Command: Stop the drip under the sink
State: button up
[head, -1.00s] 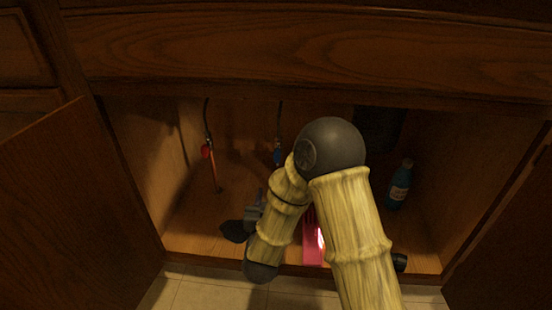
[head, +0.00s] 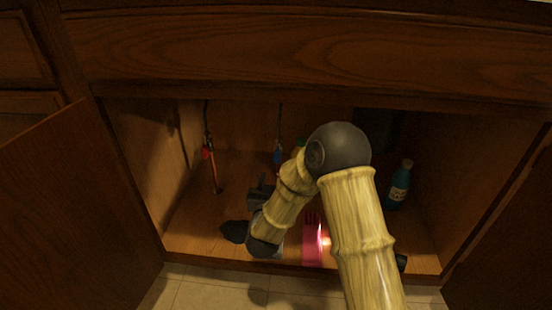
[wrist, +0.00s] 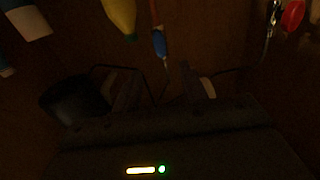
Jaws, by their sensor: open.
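Under the sink, a pipe on the left carries a red valve handle (head: 206,153). A second supply line in the middle has a blue valve handle (head: 278,156). In the wrist view the blue handle (wrist: 159,44) hangs beyond the fingers near the middle, and the red handle (wrist: 292,15) is at the upper right. My gripper (wrist: 165,90) is open, with nothing visible between its fingers. In the head view my gripper (head: 260,193) is low inside the cabinet, below the blue handle and partly hidden by my arm. No drip can be made out.
A teal bottle (head: 399,187) stands at the right. A glowing pink object (head: 312,242) is near the front edge, beside my arm. A yellow item (wrist: 120,16) shows in the wrist view. Open doors flank the cabinet.

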aim_at(277, 158)
jog(key=w, duration=1)
jog(key=shift+w+d, duration=0.15)
jog(key=shift+w, duration=0.15)
grip_shut()
